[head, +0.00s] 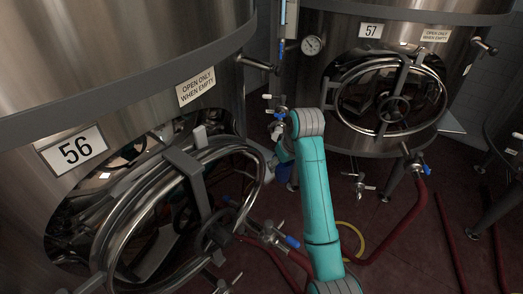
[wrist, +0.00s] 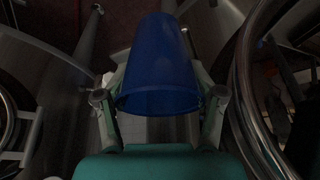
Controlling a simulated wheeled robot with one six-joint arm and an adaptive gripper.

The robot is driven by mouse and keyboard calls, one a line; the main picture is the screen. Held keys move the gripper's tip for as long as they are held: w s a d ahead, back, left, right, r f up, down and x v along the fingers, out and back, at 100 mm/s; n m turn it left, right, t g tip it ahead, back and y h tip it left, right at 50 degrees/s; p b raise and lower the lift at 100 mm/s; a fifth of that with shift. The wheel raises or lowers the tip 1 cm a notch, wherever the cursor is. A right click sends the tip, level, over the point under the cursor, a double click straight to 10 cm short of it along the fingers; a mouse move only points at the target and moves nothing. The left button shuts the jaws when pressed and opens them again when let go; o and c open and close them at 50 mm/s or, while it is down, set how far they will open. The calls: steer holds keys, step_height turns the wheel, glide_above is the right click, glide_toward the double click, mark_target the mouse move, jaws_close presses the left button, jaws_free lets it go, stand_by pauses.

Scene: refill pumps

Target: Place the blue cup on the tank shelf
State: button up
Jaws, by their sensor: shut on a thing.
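The blue cup (wrist: 160,65) fills the middle of the wrist view, with its wide rim toward the camera. My gripper (wrist: 162,95) is shut on it, one finger on each side. In the head view a small part of the blue cup (head: 283,172) shows beside my teal arm, which hides most of it and of my gripper. A small grey shelf plate (head: 262,152) sticks out from tank 56, close to the left of the cup. Another grey plate (head: 450,125) is on the right side of tank 57. I cannot tell the gap between cup and shelf.
Tank 56 (head: 130,60) stands close at left, its round steel hatch (head: 185,215) jutting out. Tank 57 (head: 335,75) stands behind, with a gauge (head: 312,45) and a hatch (head: 390,98). Valves and red hoses (head: 405,225) cross the dark red floor.

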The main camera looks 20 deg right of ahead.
steer(key=w+a, duration=0.1)
steer(key=w, duration=0.3)
steer(key=w+a, duration=0.1)
steer(key=w, duration=0.3)
steer(key=w+a, duration=0.1)
steer(key=w, duration=0.3)
steer(key=shift+w, duration=0.35)
steer(key=shift+f, duration=1.75)
steer(key=o, duration=0.8)
steer(key=shift+f, duration=0.1)
steer(key=shift+c, duration=0.2)
steer(key=v, duration=1.2)
